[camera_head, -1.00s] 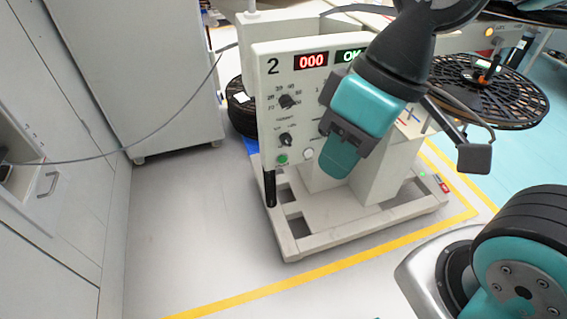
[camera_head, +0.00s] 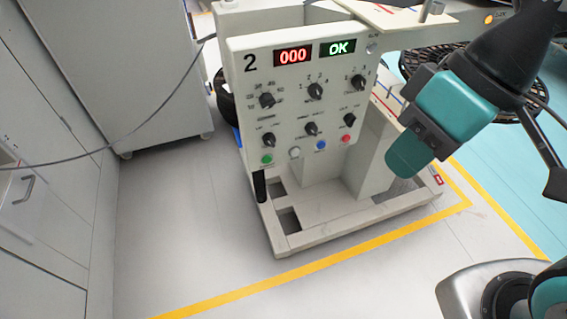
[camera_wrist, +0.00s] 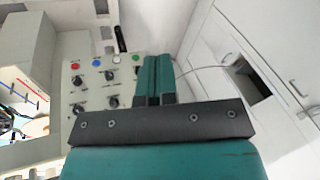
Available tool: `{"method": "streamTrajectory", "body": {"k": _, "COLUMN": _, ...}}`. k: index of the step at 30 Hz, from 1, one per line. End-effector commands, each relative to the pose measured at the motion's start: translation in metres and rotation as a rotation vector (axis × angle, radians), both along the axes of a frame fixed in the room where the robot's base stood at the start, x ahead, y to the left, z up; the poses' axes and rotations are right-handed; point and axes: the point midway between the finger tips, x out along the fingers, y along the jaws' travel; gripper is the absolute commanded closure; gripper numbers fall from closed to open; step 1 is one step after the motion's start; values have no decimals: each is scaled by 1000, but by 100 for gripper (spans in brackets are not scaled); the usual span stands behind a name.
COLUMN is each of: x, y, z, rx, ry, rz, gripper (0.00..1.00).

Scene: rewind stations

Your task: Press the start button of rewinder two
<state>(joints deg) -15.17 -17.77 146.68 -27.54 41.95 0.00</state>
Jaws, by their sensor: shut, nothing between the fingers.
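Rewinder two's panel (camera_head: 300,100) faces me, with a "2", a red "000" display (camera_head: 293,56) and a green "OK" display (camera_head: 338,48). Along its bottom sit a green button (camera_head: 267,160), a white one (camera_head: 294,153), a blue one (camera_head: 320,145) and a red one (camera_head: 346,138); their labels are too small to read. In the wrist view the green button (camera_wrist: 136,58) shows just beyond the fingers. My gripper (camera_head: 402,160) is shut and empty, to the right of the panel's lower edge in the head view, apart from the buttons.
Several black knobs (camera_head: 311,128) sit above the buttons. A dark handle (camera_head: 260,186) hangs at the panel's lower left. A grey cable (camera_head: 130,135) crosses to the left cabinets (camera_head: 50,200). Yellow tape (camera_head: 330,257) marks the floor; floor left of the machine is clear.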

Motion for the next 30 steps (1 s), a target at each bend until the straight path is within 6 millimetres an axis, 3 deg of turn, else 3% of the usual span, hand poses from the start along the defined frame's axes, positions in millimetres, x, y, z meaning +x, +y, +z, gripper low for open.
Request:
{"method": "streamTrajectory", "body": {"k": 5, "x": 1, "y": 0, "z": -3, "rx": -1, "ry": -3, "rz": 3, "gripper": 100}}
{"method": "streamTrajectory", "body": {"k": 8, "x": 6, "y": 0, "z": -22, "rx": -14, "ry": -31, "rz": 23, "gripper": 100}}
{"method": "streamTrajectory", "body": {"k": 11, "x": 20, "y": 0, "z": -64, "rx": -52, "ry": -104, "rz": 81, "gripper": 100}}
{"method": "streamTrajectory", "body": {"k": 14, "x": 42, "y": -2, "z": -121, "rx": -129, "ry": -226, "rz": 184, "gripper": 100}}
{"method": "streamTrajectory", "body": {"k": 18, "x": 79, "y": -7, "z": -198, "rx": -301, "ry": -441, "rz": 393, "gripper": 100}}
{"method": "streamTrajectory", "body": {"k": 21, "x": 104, "y": -10, "z": -244, "rx": -455, "ry": -595, "rz": 574, "gripper": 100}}
{"method": "streamTrajectory", "body": {"k": 26, "x": 139, "y": -7, "z": -300, "rx": -754, "ry": -833, "rz": 912, "gripper": 100}}
{"method": "streamTrajectory", "body": {"k": 30, "x": 162, "y": 11, "z": -333, "rx": -1064, "ry": -1025, "rz": 1244, "gripper": 100}}
